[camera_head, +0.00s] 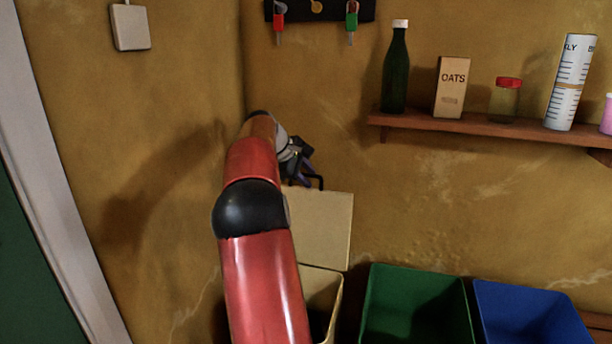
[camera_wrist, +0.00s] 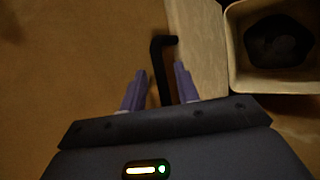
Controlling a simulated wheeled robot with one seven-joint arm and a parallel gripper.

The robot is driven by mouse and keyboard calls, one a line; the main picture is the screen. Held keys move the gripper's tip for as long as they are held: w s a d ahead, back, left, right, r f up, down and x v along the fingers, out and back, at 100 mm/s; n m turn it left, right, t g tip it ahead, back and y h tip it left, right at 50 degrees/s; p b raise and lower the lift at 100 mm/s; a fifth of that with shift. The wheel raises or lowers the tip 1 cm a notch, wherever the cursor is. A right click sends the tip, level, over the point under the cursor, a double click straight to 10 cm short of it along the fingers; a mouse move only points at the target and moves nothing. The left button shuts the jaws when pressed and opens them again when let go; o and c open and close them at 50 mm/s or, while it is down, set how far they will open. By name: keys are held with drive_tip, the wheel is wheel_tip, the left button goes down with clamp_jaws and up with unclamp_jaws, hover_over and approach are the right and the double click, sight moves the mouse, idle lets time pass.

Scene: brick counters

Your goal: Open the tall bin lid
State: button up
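The tall cream bin (camera_head: 334,290) stands against the wall, partly hidden behind my arm. Its cream lid (camera_head: 325,228) is raised, standing about upright at the back of the bin, and the mouth is uncovered. The lid also shows edge-on in the wrist view (camera_wrist: 200,50), beside the open bin (camera_wrist: 232,60). A black bent handle (camera_head: 318,182) sticks out at the lid's top edge. My gripper (camera_wrist: 160,68) is there, its purple fingers apart on either side of the handle (camera_wrist: 158,60), with visible gaps. In the head view my gripper (camera_head: 303,172) is partly hidden.
A green bin (camera_head: 417,280) and a blue bin (camera_head: 530,290), both open, stand to the right. A wall shelf (camera_head: 480,124) above them holds a bottle (camera_head: 396,75), an oats box (camera_head: 451,88), a jar (camera_head: 505,102) and a tube.

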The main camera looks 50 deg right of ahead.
drive_tip(key=shift+f, duration=0.1)
drive_tip(key=v, duration=0.8)
idle(0.5)
drive_tip(key=s+a+m+t+y, duration=0.1)
drive_tip(key=s+a+t+y, duration=0.15)
drive_tip(key=a, duration=1.05)
drive_tip(key=s+a+m+t+y, duration=0.1)
drive_tip(key=s+a+t+y, duration=0.15)
drive_tip(key=a, duration=1.15)
drive_tip(key=s+a+f+t+y, duration=0.1)
drive_tip(key=s+a+f, duration=0.5)
drive_tip(key=s+a, duration=0.2)
drive_tip(key=s+a+f+m+t+y, duration=0.1)
drive_tip(key=s+a+f, duration=0.5)
drive_tip(key=s+a, duration=0.2)
drive_tip(key=shift+a+t+y, duration=0.3)
drive_tip(key=shift+a+y, duration=0.1)
drive_tip(key=shift+a, duration=0.75)
drive_tip(key=shift+d, duration=0.1)
